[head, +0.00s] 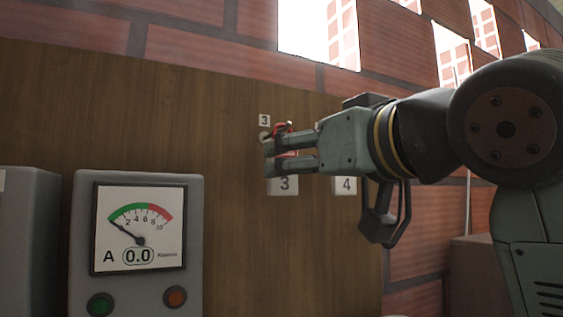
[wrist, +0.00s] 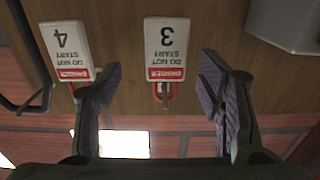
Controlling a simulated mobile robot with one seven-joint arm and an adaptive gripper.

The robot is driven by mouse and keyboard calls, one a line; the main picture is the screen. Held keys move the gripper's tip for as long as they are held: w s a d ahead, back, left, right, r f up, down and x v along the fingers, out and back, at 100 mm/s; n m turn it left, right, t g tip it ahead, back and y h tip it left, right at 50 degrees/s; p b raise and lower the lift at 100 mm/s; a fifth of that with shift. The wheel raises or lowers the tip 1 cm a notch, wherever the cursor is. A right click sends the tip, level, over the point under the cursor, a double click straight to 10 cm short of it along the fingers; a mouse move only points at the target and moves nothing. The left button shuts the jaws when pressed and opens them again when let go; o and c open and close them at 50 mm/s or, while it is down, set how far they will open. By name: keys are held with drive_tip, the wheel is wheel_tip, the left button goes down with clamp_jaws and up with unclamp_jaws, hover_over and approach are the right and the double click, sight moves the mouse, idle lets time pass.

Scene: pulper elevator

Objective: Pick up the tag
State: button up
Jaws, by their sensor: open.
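The white tag marked 3 with a red danger band (wrist: 165,45) hangs by a red loop from a hook on the wooden board. In the head view, its lower part (head: 284,187) shows below my gripper (head: 272,157), whose fingers hide much of its upper part. A second tag, marked 4 (wrist: 65,48), hangs beside it; it is partly hidden by my arm in the head view (head: 344,186). In the wrist view, my gripper (wrist: 161,72) is open, with one finger on each side of the tag 3's red end. No contact shows.
The wooden board (head: 230,240) is mounted on a brick wall (head: 200,45). A grey meter box (head: 190,240) with a dial and two buttons stands out at the left, with another grey box (head: 25,240) beyond it. A small label 3 (head: 264,120) sits above the tag.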

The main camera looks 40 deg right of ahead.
sight(283, 158)
drive_tip(key=x, duration=0.1)
drive_tip(key=p+x, duration=0.1)
drive_tip(key=x, duration=0.1)
drive_tip(key=p+x, duration=0.1)
drive_tip(key=x, duration=0.1)
drive_tip(key=shift+w+a+r, duration=0.1)
drive_tip(key=shift+w+a, duration=0.15)
drive_tip(key=shift+a, duration=0.05)
drive_tip(key=c, duration=1.1)
